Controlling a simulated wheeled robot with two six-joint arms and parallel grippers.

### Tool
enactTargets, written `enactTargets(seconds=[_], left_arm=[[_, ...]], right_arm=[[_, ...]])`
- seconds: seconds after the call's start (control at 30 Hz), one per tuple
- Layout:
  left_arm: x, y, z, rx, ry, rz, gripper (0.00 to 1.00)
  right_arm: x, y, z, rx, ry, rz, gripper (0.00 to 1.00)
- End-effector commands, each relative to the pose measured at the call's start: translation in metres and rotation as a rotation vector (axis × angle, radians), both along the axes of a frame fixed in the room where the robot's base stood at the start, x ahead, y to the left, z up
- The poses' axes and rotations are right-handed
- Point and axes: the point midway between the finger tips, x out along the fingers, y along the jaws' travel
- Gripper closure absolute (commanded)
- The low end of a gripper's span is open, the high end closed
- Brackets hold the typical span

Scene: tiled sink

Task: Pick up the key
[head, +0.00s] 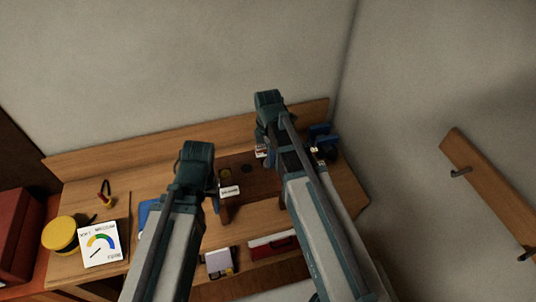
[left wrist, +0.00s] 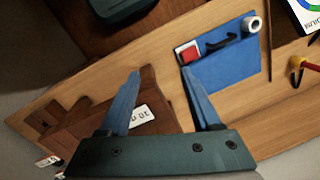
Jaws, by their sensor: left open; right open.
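I cannot make out the key in either view; it may be hidden or too small. My left gripper (head: 214,190) is above the bench, beside a dark brown wooden rack. In the left wrist view, my left gripper (left wrist: 160,73) is open with nothing between its blue fingers.
The wooden bench (head: 70,205) has a back ledge against the wall. A white label (head: 230,191) lies on the rack. A wooden rail (head: 490,190) is on the right wall.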

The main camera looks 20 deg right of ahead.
Motion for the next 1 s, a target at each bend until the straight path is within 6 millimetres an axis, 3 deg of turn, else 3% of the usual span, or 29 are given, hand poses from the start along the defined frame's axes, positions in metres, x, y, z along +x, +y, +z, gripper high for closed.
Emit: enactTargets(seconds=[0.13, 0.5, 1.0], left_arm=[[0.0, 0.0, 0.0014, 0.0, 0.0, 0.0, 0.35], [0.0, 0.0, 0.0014, 0.0, 0.0, 0.0, 0.35], [0.0, 0.0, 0.0099, 0.0, 0.0, 0.001, 0.35]], right_arm=[[-0.0001, 0.0001, 0.0014, 0.0, 0.0, 0.0, 0.35], [0.0, 0.0, 0.0014, 0.0, 0.0, 0.0, 1.0], [-0.0002, 0.0035, 0.0099, 0.0, 0.0, 0.0, 1.0]])
